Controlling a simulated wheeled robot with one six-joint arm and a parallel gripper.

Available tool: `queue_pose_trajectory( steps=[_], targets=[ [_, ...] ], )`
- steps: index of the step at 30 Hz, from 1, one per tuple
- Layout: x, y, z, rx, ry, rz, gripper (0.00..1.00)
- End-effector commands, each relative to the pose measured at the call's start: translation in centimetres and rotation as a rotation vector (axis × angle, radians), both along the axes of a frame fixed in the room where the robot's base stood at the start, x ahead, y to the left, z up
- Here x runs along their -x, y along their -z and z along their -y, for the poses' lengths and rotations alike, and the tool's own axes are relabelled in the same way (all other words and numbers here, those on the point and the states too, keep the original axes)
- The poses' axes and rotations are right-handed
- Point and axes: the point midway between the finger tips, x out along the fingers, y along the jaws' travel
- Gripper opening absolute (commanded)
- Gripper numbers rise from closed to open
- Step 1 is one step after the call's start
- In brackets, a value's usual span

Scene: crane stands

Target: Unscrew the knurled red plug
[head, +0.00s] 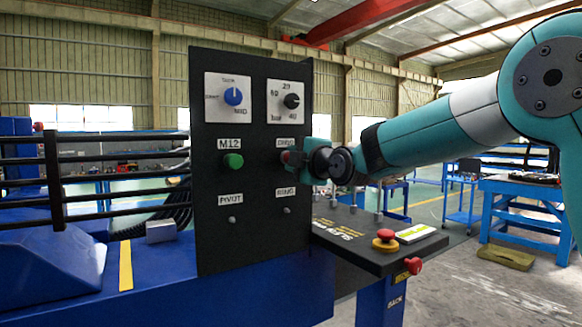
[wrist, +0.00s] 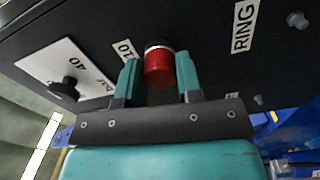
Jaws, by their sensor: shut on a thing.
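The red plug (wrist: 159,68) sits on the dark upright panel (head: 212,185), with a pale ring at its base. In the head view its red edge (head: 285,157) just shows at the panel face, mostly covered by my gripper (head: 296,160). In the wrist view my gripper's (wrist: 158,75) two teal fingers stand on either side of the plug and are shut on it. The plug's knurling is too small to make out.
A shelf with a red mushroom button (head: 385,236) juts out below right. Black rails (head: 100,180) stand left.

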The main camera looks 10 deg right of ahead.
Motion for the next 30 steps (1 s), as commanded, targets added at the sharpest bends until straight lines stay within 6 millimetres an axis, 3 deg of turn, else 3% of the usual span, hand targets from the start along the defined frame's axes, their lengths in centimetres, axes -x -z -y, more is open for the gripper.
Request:
queue_pose_trajectory(
  steps=[8,21,30],
  targets=[
    [0.00,0.32,0.04,0.020,0.001,0.003,0.06],
    [0.03,0.38,0.05,0.401,0.001,0.128,0.06],
    [0.03,0.12,0.04,0.428,0.000,0.134,0.06]
  ],
)
